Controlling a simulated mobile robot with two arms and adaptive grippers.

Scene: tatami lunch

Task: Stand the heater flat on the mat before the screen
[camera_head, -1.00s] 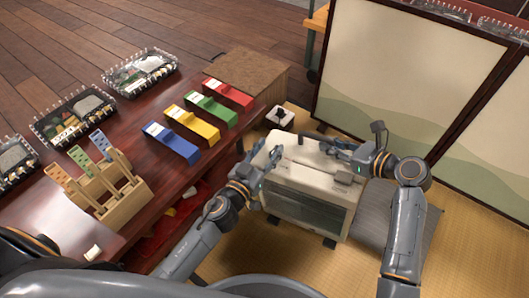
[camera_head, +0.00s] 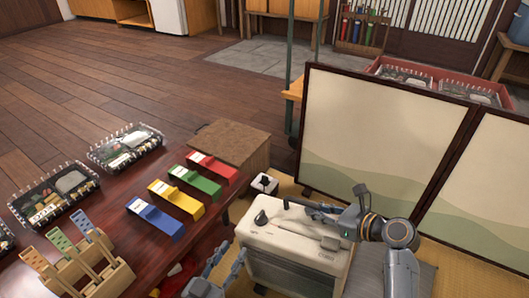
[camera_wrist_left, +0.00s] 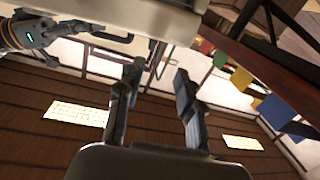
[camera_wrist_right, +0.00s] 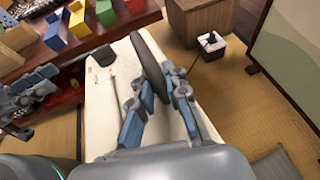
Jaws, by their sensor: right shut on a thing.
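The heater (camera_head: 282,232) is a cream box with a dark front grille, between the low table and the folding screen (camera_head: 380,135). Its top looks roughly level; its base is cut off, so I cannot tell whether it touches the tatami mat (camera_head: 455,265). My right gripper (camera_wrist_right: 160,92) is shut on the heater's dark top handle (camera_wrist_right: 150,58). My left gripper (camera_wrist_left: 153,75) is open and empty, its fingers apart, close by the heater's left side. The heater's pale body also shows in the left wrist view (camera_wrist_left: 150,15).
The red-brown table (camera_head: 120,235) at left carries colored boxes, clear-lidded trays and a wooden rack. A brown cabinet (camera_head: 232,150) and a small white box with a dark knob (camera_head: 264,184) stand behind the heater. A grey cushion (camera_head: 365,270) lies to its right.

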